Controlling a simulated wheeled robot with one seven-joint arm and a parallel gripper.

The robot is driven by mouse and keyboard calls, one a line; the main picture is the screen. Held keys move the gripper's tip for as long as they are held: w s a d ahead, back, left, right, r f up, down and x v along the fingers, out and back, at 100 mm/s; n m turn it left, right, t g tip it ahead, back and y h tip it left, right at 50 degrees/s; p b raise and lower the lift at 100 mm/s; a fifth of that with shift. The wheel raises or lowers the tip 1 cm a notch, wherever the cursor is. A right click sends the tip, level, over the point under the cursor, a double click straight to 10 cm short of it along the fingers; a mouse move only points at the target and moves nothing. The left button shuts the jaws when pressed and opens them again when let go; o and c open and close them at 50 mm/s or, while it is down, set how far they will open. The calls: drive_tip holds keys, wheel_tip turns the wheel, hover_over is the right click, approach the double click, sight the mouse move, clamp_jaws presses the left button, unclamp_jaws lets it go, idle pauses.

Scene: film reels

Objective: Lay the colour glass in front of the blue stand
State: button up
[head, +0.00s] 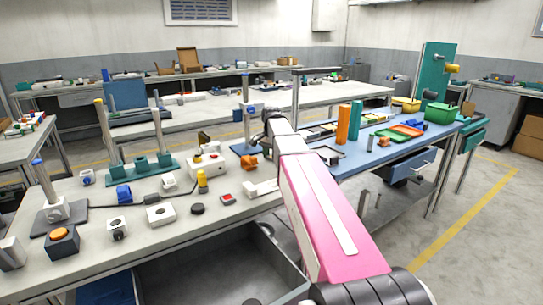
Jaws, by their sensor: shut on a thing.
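My gripper (260,139) is at the far end of my pink arm, over the back right part of the near bench. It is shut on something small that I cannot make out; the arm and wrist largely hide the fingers. I cannot pick out the colour glass for certain. A stand with a blue base (237,149) and an upright post is just left of my gripper, partly behind it. I cannot tell whether they touch. An orange piece (248,163) sits just below the gripper in the picture.
A blue-topped bench (361,160) on the right carries orange and green blocks, trays and bins. Bare bench top shows along the front.

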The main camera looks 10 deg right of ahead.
drive_tip(key=o, duration=0.9)
wheel_tip(320, 180, up, 12)
idle(0.3)
